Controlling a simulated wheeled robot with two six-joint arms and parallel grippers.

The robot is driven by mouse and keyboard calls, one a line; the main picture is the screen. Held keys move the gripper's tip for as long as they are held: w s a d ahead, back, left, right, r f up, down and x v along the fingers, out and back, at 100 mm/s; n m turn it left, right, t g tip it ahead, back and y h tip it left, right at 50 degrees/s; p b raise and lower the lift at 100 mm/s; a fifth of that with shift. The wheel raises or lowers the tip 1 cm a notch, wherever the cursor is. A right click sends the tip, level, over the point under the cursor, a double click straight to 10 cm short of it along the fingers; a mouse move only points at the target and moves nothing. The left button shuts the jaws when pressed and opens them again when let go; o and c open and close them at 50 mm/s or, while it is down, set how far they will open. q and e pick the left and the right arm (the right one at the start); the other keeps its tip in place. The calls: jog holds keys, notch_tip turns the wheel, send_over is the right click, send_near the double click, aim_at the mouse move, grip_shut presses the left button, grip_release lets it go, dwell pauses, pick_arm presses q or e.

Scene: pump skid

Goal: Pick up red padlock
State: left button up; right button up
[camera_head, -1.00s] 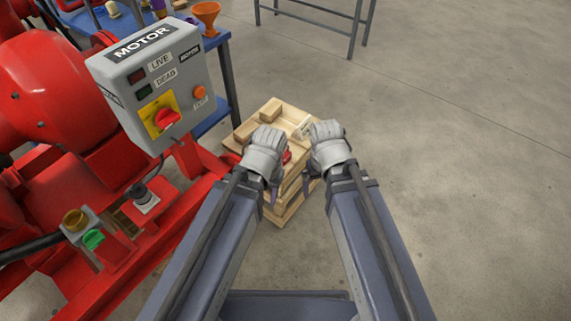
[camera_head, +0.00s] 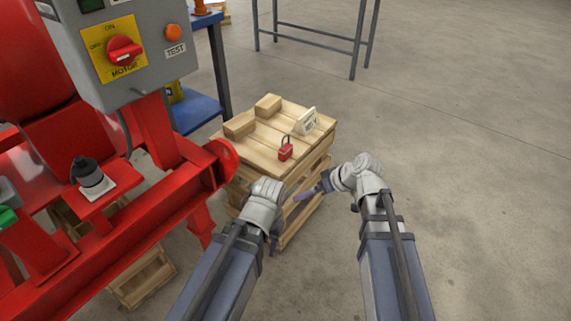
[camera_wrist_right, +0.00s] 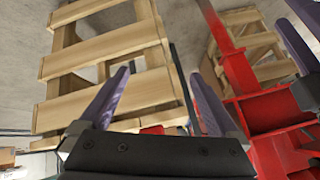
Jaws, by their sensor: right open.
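The red padlock (camera_head: 285,152) stands upright with its dark shackle up on top of the wooden crate stack (camera_head: 262,140). My right gripper (camera_head: 312,192) is open and empty, in front of and to the right of the padlock, beside the stack's front right edge and apart from the padlock. In the right wrist view its two purple fingers (camera_wrist_right: 158,74) point towards wooden slats, with nothing between them. My left gripper (camera_head: 272,204) is at the stack's near edge, below the padlock in the picture; its jaws are mostly hidden. The padlock is not seen in the right wrist view.
A pale tag (camera_head: 306,121) stands behind the padlock, and wooden blocks (camera_head: 239,126) lie further left. The red pump frame (camera_head: 150,215) and grey motor box (camera_head: 135,50) crowd the left. A blue table (camera_head: 196,110) stands behind. The floor on the right is clear.

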aim_at(289, 152)
jog(key=w+r+n+t+y, duration=0.1)
jog(key=w+r, duration=0.1)
jog(key=r, duration=0.1)
jog(key=w+a+r+n+t+y, duration=0.1)
jog(key=w+r+y, duration=0.1)
jog(key=w, duration=0.1)
jog(key=w+a+r+n+t+y, duration=0.1)
jog(key=w+r+n+t, duration=0.1)
jog(key=r, duration=0.1)
jog(key=shift+w+a+r, duration=0.15)
jog(key=shift+w+r, duration=0.15)
jog(key=shift+b+x, duration=1.55)
jog(key=shift+x, duration=2.4)
grip_shut()
